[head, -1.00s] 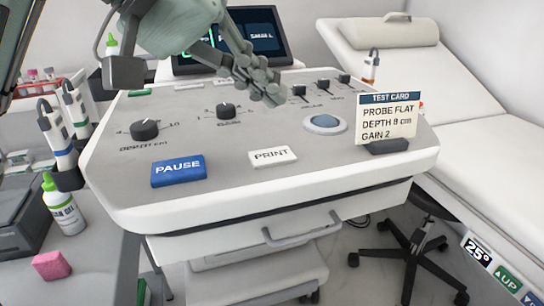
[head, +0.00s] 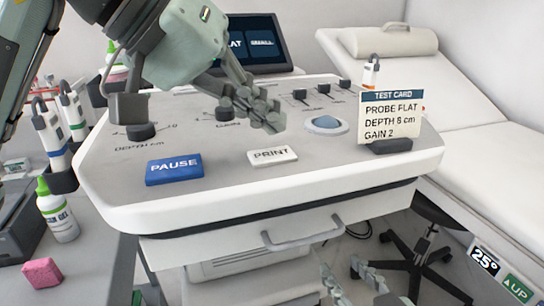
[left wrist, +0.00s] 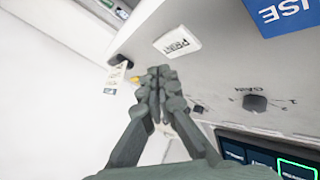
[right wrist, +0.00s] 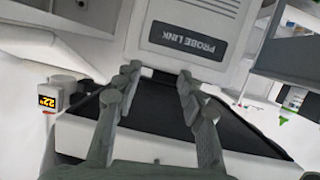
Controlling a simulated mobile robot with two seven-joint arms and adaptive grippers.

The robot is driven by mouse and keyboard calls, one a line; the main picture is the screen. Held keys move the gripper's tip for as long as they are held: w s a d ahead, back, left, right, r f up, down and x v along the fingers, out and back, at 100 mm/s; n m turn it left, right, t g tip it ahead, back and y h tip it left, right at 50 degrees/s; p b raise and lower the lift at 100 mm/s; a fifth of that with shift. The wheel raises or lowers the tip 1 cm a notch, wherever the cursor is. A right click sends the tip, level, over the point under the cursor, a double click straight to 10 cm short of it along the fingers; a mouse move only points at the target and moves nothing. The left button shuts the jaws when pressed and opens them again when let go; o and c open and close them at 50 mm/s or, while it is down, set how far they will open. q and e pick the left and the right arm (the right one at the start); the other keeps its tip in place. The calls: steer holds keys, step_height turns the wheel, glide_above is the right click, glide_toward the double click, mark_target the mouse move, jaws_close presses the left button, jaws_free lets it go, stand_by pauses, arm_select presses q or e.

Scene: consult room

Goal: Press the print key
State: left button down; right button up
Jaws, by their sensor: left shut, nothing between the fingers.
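The white PRINT key (head: 272,156) lies on the sloped grey console top, near its front edge. It also shows in the left wrist view (left wrist: 177,42), beyond my fingers. My left gripper (head: 272,122) is shut and empty, with its fingertips above the console just behind the key in the head view. It looks apart from the key. In the left wrist view its closed fingers (left wrist: 156,72) point towards the panel. My right gripper (right wrist: 158,92) is open and empty; in the head view its fingertips (head: 350,285) show low at the bottom edge.
The blue PAUSE key (head: 174,171) sits left of the PRINT key. The GAIN knob (head: 225,109), DEPTH knob (head: 141,131), trackball (head: 326,123) and test card (head: 391,115) are also on the console. A drawer handle (head: 301,234) sticks out below.

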mark_target(272, 157)
arm_select(q)
steer(key=shift+f+b, duration=0.5)
steer(key=shift+f, duration=0.15)
arm_select(e)
steer(key=a+r+t+y, duration=0.2)
steer(key=a+r+t, duration=0.1)
steer(key=r, duration=0.3)
steer(key=shift+a+r, duration=0.15)
steer(key=shift+w, duration=0.1)
steer(key=shift+f, duration=0.2)
stand_by(0.4)
arm_select(q)
steer(key=shift+f+b, duration=0.4)
steer(key=shift+b, duration=0.3)
arm_select(e)
steer(key=shift+f, duration=0.45)
